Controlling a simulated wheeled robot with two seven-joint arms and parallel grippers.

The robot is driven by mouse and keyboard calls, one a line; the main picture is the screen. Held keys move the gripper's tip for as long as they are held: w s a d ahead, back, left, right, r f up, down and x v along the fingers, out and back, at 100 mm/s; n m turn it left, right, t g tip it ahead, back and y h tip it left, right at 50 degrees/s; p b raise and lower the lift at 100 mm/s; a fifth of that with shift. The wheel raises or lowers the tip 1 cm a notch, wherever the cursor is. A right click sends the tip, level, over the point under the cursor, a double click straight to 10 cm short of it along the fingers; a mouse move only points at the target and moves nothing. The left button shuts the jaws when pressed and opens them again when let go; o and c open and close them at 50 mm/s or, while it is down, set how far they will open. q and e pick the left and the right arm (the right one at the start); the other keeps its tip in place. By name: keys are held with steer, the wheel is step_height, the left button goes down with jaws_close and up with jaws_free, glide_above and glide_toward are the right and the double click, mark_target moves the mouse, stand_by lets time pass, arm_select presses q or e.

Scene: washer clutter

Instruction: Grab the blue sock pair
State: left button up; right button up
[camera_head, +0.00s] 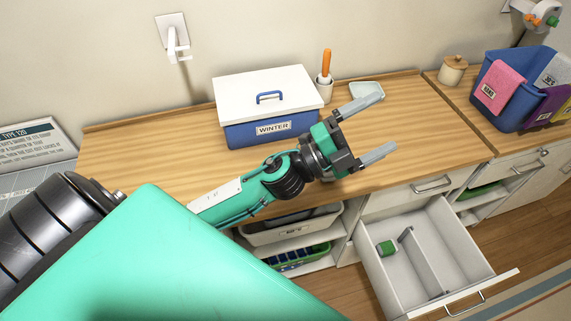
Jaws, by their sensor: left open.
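I cannot make out a blue sock pair in this view. My left gripper (386,123) is open and empty, its fingers pointing right over the wooden counter (430,130). It is just right of a blue box (240,134) with a white lid and a label reading WINTER. The lid is on, so the inside of the box is hidden. An open white drawer (445,255) below the counter holds a small green item (386,247) beside its divider. My right gripper is not in view.
A blue bin (506,112) with pink, grey and purple labelled cloths stands at the right. A cup (324,90) with an orange-handled tool and a pale dish (366,90) stand at the back. Shelves below hold a green basket (300,258). The counter right of my gripper is clear.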

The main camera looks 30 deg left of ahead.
arm_select(q)
steer(key=s+d+m+g+h, duration=0.3)
steer(key=d+m+g+h, duration=0.2)
steer(key=m+g, duration=0.45)
step_height(320, 180, down, 9)
steer(key=s+a+m+g+y, duration=0.2)
steer(key=a+m+g+y, duration=0.1)
steer(key=m+g+y, duration=0.65)
steer(key=w+a+f+m+y, duration=0.1)
steer(key=a+f+y, duration=0.15)
steer(key=a, duration=0.55)
steer(key=w+a+f+t+y, duration=0.1)
steer(key=w+a+y, duration=0.1)
steer(key=a+y, duration=0.35)
steer(key=w+a+f+m+y, duration=0.1)
steer(key=a+f+y, duration=0.1)
steer(key=a, duration=0.7)
steer(key=f+p, duration=0.2)
steer(key=f, duration=0.5)
steer(key=shift+w+f+p, duration=0.2)
steer(key=shift+p, duration=0.15)
steer(key=shift+f+p, duration=0.4)
steer(key=shift+p, duration=0.05)
step_height(320, 180, down, 4)
steer(key=shift+w+a+p, duration=0.1)
steer(key=shift+a+p, duration=0.05)
steer(key=shift+p, duration=1)
steer(key=shift+f, duration=0.35)
steer(key=c, duration=1.1)
